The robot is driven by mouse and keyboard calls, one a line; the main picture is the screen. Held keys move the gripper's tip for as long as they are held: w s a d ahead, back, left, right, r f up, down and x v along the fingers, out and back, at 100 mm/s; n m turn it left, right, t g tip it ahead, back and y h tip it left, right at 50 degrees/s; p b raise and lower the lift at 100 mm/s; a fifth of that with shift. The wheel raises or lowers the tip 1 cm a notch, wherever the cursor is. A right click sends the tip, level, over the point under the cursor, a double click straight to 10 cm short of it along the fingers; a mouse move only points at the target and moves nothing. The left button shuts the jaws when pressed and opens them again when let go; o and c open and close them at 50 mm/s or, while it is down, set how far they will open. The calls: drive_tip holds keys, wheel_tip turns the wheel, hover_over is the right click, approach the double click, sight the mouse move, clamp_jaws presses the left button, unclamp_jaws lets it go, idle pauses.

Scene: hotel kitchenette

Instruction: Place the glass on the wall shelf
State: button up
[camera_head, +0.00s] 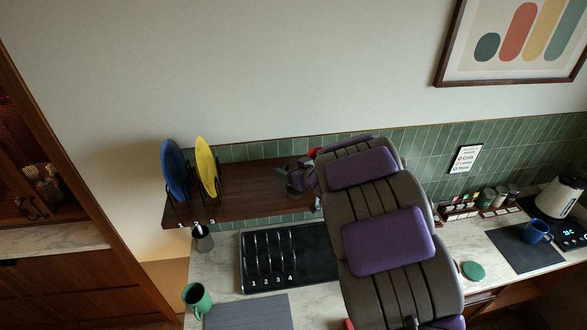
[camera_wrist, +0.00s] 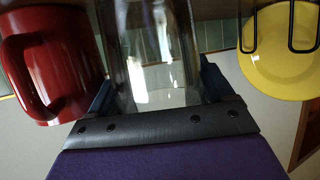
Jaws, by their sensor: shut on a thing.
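The clear glass (camera_wrist: 150,50) is between the two dark fingers of my gripper (camera_wrist: 155,85) in the wrist view, which is shut on it. The wooden wall shelf (camera_head: 240,190) runs along the tiled wall in the head view. My gripper (camera_head: 298,178) is at the right part of the shelf, seen from above. The glass cannot be made out clearly there. Whether its base touches the shelf I cannot tell. My arm hides the shelf's right end.
A red mug (camera_wrist: 55,60) is close beside the glass. A blue plate (camera_head: 174,170) and a yellow plate (camera_head: 207,165) stand in racks at the shelf's left; the yellow one shows in the wrist view (camera_wrist: 280,60). A black rack (camera_head: 250,282) and green mug (camera_head: 197,299) are on the counter below.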

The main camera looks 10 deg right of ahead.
drive_tip(key=shift+a+f, duration=0.1)
drive_tip(key=shift+f, duration=0.05)
drive_tip(key=o, duration=1.1)
drive_tip(key=shift+c, duration=0.2)
drive_tip(key=shift+r, duration=0.2)
drive_tip(key=v, duration=1.2)
drive_tip(key=shift+b, duration=0.4)
